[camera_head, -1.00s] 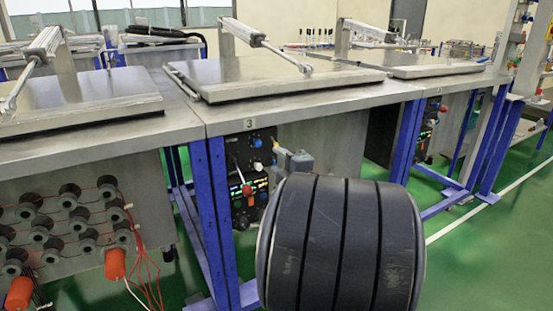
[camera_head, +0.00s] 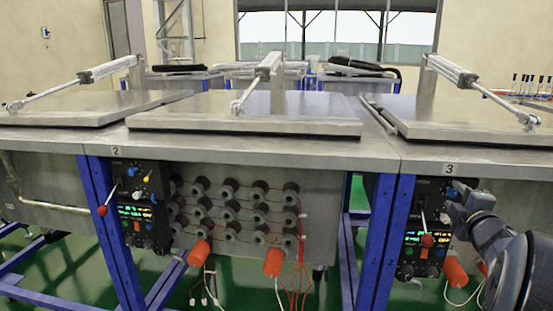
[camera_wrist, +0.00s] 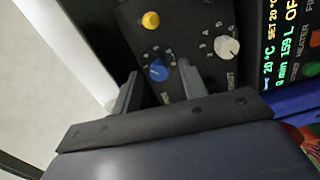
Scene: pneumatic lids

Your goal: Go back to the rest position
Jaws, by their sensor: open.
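My gripper (camera_wrist: 158,85) is open in the wrist view, its two grey fingers apart in front of a dark control panel (camera_wrist: 195,110). A blue knob (camera_wrist: 158,70) shows between the fingers; I cannot tell whether they touch it. A yellow knob (camera_wrist: 151,19) and a white knob (camera_wrist: 228,47) are beyond the fingertips. In the head view my gripper (camera_head: 462,200) is at the lower right, close to the panel (camera_head: 412,258) of the station marked 3. My arm hides part of that panel's right side.
Metal tables with lids stand in a row; the lids (camera_head: 245,118) are down, with piston rods above. Panel 2 (camera_head: 138,205) has a red-tipped lever (camera_head: 103,210), as does panel 3 (camera_head: 427,240). Orange cylinders (camera_head: 273,263) and red wires hang below the middle table. Green floor shows beneath.

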